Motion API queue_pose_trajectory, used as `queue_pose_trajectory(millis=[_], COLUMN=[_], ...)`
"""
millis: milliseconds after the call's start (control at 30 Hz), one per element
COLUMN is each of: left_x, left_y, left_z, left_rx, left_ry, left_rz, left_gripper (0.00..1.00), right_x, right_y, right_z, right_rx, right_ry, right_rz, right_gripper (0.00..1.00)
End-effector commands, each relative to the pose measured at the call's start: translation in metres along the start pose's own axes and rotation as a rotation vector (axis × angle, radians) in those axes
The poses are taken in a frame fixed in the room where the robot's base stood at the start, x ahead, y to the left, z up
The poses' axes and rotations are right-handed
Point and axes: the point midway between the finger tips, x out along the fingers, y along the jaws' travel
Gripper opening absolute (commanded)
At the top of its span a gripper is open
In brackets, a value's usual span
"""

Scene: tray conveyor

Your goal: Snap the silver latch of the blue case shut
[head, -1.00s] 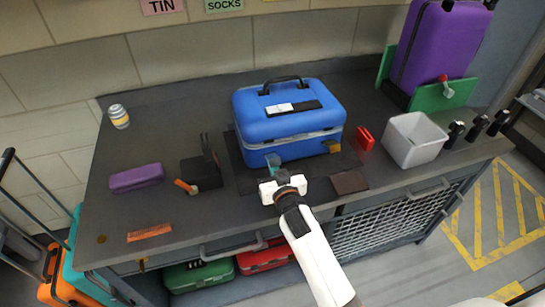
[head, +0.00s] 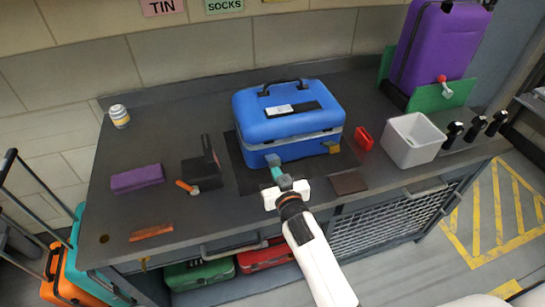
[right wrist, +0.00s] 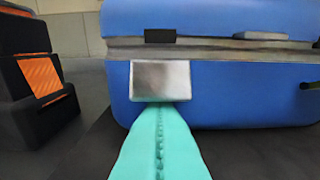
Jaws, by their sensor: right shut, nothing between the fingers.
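The blue case (head: 270,125) stands closed-lidded on a dark mat, handle at the back. Its silver latch (head: 272,160) is on the front, left of centre. In the right wrist view the latch (right wrist: 160,80) is a shiny plate below the seam, its lower edge just above my fingertips. A dark catch (right wrist: 160,36) sits above it on the lid side, apart from the plate's top. My right gripper (head: 277,174) is shut and empty, its teal fingers pointing at the latch from the front and slightly below. Whether they touch it I cannot tell. My left gripper is not in view.
A brass-coloured latch (head: 333,147) is on the case's front right. A black stand with an orange lever (head: 187,187) is to the left. A red block (head: 363,138) and a grey bin (head: 412,140) are to the right.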

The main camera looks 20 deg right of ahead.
Motion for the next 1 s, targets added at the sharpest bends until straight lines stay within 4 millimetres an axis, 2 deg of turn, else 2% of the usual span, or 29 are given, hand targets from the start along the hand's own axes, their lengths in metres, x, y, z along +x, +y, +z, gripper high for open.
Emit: queue_pose_trajectory(millis=[1000], left_x=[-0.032], left_y=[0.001], left_z=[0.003], left_rx=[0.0], left_ry=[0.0], left_rz=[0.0], left_gripper=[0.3], right_x=[-0.003], right_y=[0.0], right_z=[0.033], right_rx=[0.001], right_ry=[0.0], right_rz=[0.0], right_gripper=[0.0])
